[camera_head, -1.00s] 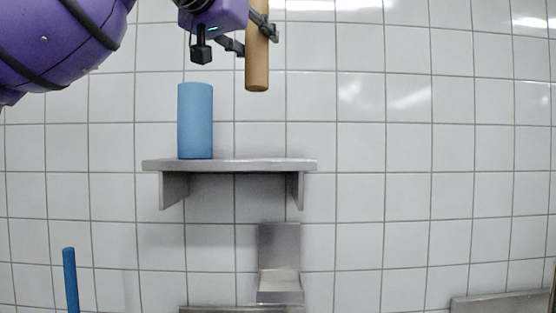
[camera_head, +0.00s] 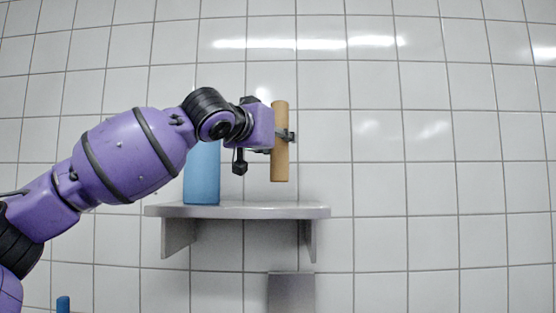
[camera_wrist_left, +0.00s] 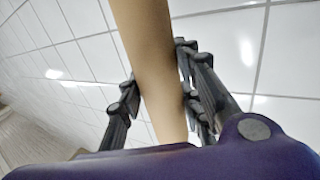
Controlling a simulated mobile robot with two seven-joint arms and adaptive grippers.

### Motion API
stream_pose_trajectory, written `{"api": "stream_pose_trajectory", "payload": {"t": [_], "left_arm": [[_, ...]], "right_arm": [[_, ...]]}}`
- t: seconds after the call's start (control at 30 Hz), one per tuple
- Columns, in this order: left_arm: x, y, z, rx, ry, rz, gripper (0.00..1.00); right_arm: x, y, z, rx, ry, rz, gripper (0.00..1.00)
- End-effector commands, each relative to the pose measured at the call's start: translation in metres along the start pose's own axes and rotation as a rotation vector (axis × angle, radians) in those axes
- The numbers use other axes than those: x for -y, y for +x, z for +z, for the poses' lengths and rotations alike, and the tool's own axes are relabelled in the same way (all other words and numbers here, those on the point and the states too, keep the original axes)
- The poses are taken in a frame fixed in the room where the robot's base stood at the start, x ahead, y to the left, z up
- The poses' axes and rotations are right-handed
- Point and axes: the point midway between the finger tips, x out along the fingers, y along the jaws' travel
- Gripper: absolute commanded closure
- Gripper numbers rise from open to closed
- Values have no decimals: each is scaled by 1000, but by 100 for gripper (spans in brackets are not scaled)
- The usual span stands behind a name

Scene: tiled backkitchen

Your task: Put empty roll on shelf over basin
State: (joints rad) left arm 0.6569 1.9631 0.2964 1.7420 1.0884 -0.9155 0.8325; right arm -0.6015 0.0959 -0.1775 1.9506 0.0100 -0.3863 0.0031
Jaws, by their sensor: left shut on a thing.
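The empty roll (camera_head: 280,160) is a slim brown cardboard tube, held nearly upright. My left gripper (camera_head: 286,137) is shut on it, around its middle. In the left wrist view the roll (camera_wrist_left: 150,50) passes between the dark fingers (camera_wrist_left: 158,92). The roll's lower end is above the right part of the grey shelf (camera_head: 245,210), with a gap between them in the picture. The shelf is fixed to the tiled wall on two brackets. The basin cannot be made out. My right gripper is not in view.
A blue roll (camera_head: 202,180) stands upright on the left part of the shelf, partly hidden behind my left arm. The shelf top right of it is bare. A metal fixture (camera_head: 291,293) is below the shelf. Another blue object (camera_head: 63,304) shows at bottom left.

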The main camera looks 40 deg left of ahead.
Motion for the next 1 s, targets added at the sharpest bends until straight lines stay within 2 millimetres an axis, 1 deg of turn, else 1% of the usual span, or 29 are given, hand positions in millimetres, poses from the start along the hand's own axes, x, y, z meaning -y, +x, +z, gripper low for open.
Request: {"api": "stream_pose_trajectory", "payload": {"t": [0.03, 0.23, 0.3, 0.4, 0.5, 0.57, 0.8, 0.87, 0.9, 1.0], "left_arm": [[2, 2, 3, -2, -1, 1, 90], [7, 12, 16, -2, 0, 1, 90], [9, 16, 26, 1, -2, 3, 90], [9, 14, 37, -3, -3, 5, 90], [9, 13, 46, -5, -1, 2, 90], [9, 14, 48, -5, 0, 1, 90], [8, 15, 52, -1, 1, 0, 90], [8, 15, 53, -1, 0, 1, 90], [8, 15, 53, -2, 0, 0, 65], [8, 15, 53, -1, 0, 0, 52]], "right_arm": [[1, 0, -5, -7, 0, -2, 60], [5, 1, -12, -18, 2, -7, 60], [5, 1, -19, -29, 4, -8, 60], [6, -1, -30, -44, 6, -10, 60], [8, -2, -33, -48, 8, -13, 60], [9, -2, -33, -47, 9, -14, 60], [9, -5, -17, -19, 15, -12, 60], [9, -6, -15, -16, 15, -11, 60], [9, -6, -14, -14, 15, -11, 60], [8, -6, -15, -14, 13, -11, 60]]}}
